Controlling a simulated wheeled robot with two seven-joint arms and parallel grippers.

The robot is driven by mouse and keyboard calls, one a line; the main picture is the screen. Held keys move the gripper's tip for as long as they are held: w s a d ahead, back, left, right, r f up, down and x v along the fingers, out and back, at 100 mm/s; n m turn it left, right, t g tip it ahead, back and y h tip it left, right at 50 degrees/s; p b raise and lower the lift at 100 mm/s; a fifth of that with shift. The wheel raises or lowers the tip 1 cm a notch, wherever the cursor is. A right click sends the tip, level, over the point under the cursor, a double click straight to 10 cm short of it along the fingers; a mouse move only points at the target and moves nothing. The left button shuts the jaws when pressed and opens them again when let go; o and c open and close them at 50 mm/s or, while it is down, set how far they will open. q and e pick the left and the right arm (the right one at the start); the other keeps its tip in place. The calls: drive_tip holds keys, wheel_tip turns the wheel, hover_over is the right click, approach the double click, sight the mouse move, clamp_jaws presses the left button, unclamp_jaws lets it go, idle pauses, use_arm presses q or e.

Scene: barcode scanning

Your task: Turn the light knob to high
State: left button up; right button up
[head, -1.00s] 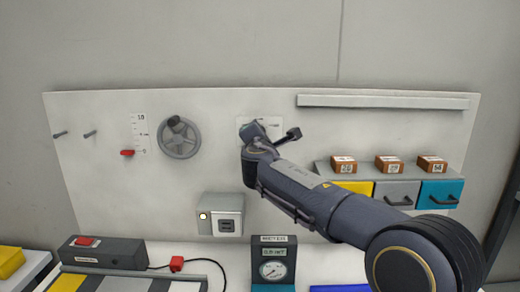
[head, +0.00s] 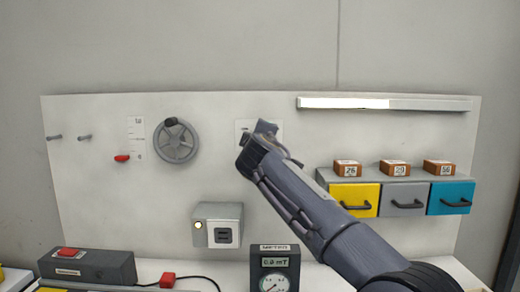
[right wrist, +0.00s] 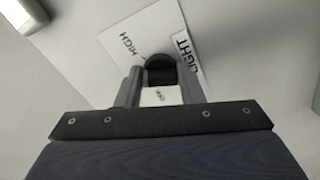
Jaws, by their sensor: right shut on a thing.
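The light knob (right wrist: 159,69) is a dark round knob on a white plate (right wrist: 150,35), in the right wrist view. The words HIGH (right wrist: 129,43) and LIGHT (right wrist: 186,53) are beside it. My right gripper (right wrist: 160,84) is shut on the knob, one finger on each side. In the head view, my right gripper (head: 262,128) is at the plate (head: 243,126) and hides the knob. The light bar (head: 343,103) at the top right of the panel is bright along its left part and dull along its right part. My left gripper is not in view.
A grey handwheel (head: 176,141) and a slider with a red handle (head: 122,158) are left of the plate. A socket box (head: 218,225) and a gauge (head: 274,268) are below. Yellow, grey and blue drawers (head: 403,200) are at right, under small boxes.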

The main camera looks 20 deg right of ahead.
drive_tip(key=shift+f+m+b, duration=0.15)
drive_tip(key=shift+m+b, duration=0.75)
drive_tip(key=shift+m, duration=1)
drive_tip(key=shift+f+m+b, duration=0.1)
drive_tip(key=shift+m+b, duration=0.8)
drive_tip(key=shift+m, duration=1)
drive_tip(key=o, duration=0.9)
drive_tip(key=shift+o, duration=0.2)
drive_tip(key=shift+r, duration=0.1)
drive_tip(key=b+v, duration=0.3)
drive_tip(key=v, duration=0.4)
drive_tip(key=shift+s+a+b, duration=0.2)
drive_tip(key=shift+s+b, duration=0.2)
